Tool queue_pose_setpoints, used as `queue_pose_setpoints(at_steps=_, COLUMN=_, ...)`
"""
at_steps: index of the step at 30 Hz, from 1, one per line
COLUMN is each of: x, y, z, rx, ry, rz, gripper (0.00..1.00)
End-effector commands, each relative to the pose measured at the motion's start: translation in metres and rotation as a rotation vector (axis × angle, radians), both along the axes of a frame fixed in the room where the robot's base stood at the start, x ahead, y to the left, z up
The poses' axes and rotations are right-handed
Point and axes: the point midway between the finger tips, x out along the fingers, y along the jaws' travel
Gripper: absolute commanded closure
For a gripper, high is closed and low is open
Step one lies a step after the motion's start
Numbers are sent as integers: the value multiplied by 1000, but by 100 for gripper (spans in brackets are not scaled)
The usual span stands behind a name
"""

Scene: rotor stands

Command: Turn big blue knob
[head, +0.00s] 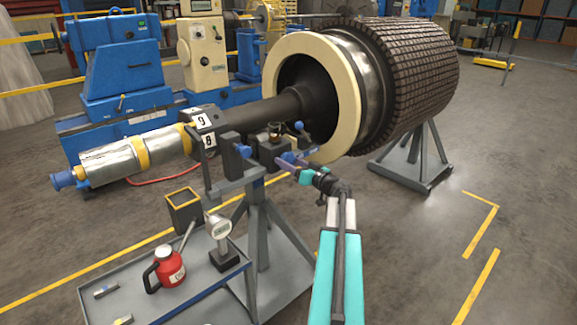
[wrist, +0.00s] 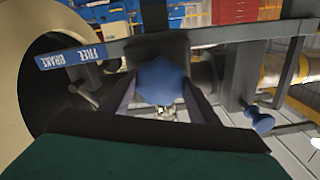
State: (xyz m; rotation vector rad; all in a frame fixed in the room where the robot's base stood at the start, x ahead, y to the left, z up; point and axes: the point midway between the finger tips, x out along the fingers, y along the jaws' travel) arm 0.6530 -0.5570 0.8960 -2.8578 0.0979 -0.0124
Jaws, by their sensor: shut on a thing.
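The big blue knob (wrist: 162,82) is a lobed knob in the middle of the wrist view, on the dark block of the stand. My gripper (wrist: 160,92) has one dark finger on each side of it and is shut on it. In the head view my gripper (head: 294,165) reaches the stand from the lower right, at the knob (head: 287,157). The fingers partly cover the knob there. The knob's back side and its mount are hidden.
A blue plate marked FREE and BRAKE (wrist: 75,57) lies left of the knob in the wrist view. A smaller blue knob (wrist: 258,118) stands to the right. The large rotor (head: 400,80) rests on stands. A tray (head: 190,300) holds a red can (head: 165,270) and a gauge (head: 219,228).

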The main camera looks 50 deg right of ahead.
Motion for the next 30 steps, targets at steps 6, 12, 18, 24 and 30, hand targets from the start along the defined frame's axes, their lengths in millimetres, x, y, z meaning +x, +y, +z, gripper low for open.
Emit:
queue_pose_setpoints(at_steps=6, x=2, y=1, z=-1, rx=119, ry=-12, rz=3, gripper=67)
queue_pose_setpoints(at_steps=12, x=2, y=0, z=-1, rx=264, ry=-22, rz=3, gripper=67)
queue_pose_setpoints(at_steps=18, x=2, y=-1, z=0, rx=419, ry=-35, rz=2, gripper=67)
queue_pose_setpoints(at_steps=24, x=2, y=-1, z=1, rx=580, ry=-45, rz=1, gripper=67)
queue_pose_setpoints(at_steps=30, x=2, y=-2, z=2, rx=747, ry=-58, rz=0, gripper=67)
